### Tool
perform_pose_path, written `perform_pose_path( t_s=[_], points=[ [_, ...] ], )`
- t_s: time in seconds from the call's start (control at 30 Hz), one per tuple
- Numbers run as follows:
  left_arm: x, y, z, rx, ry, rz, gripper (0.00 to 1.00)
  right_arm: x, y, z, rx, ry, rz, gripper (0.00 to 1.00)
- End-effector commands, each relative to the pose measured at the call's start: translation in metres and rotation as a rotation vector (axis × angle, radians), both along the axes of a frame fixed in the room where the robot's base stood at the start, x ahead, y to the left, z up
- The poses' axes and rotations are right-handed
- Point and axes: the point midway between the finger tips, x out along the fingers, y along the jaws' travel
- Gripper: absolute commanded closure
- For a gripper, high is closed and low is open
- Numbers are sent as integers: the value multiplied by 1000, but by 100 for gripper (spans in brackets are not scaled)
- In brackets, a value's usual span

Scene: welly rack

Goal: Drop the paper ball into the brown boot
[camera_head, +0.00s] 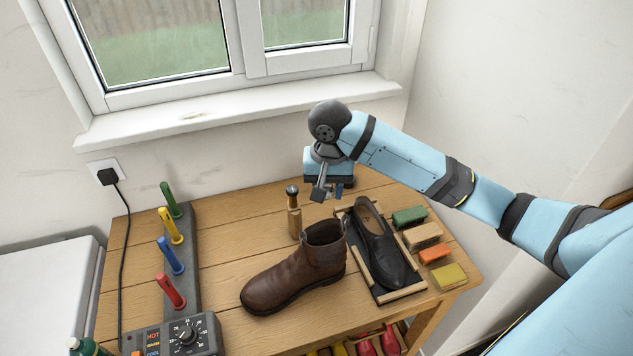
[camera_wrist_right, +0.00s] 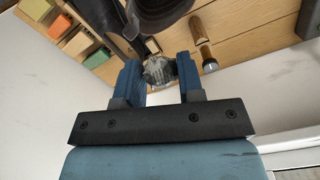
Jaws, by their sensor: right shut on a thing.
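The brown boot (camera_head: 297,270) stands upright on the wooden table, its toe to the lower left and its open top to the upper right. My right gripper (camera_head: 327,193) is above the table, behind the boot's opening and apart from it. In the right wrist view my right gripper (camera_wrist_right: 160,72) is shut on the grey crumpled paper ball (camera_wrist_right: 160,71), which sits between its blue fingers. The dark rim of the boot (camera_wrist_right: 160,14) shows just beyond the ball there. The ball cannot be made out in the head view. My left gripper is not in view.
A black shoe (camera_head: 382,250) lies in a wooden-edged tray right of the boot. Several coloured blocks (camera_head: 422,235) lie further right. A wooden-handled tool (camera_head: 294,215) stands behind the boot. A rack with coloured pegs (camera_head: 183,270) and a dial box (camera_head: 187,337) are at the left.

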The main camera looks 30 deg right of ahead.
Motion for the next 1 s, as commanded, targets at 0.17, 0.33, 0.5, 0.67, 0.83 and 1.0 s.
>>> perform_pose_path(
  t_s=[0.17, 0.33, 0.5, 0.67, 0.83, 1.0],
  points=[
    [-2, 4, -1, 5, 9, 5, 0, -5, -2, 1, -2, 1, 10, 86],
    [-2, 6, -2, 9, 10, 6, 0, -5, -3, -16, -3, 2, 9, 86],
    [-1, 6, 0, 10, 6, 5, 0, -5, -3, -36, -3, 3, 9, 86],
    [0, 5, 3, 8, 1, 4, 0, -5, -3, -49, -3, 2, 10, 86],
    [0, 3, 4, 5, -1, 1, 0, -5, -3, -55, -2, 0, 9, 86],
    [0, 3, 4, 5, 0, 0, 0, -5, -2, -55, -2, 0, 9, 86]
  ],
)
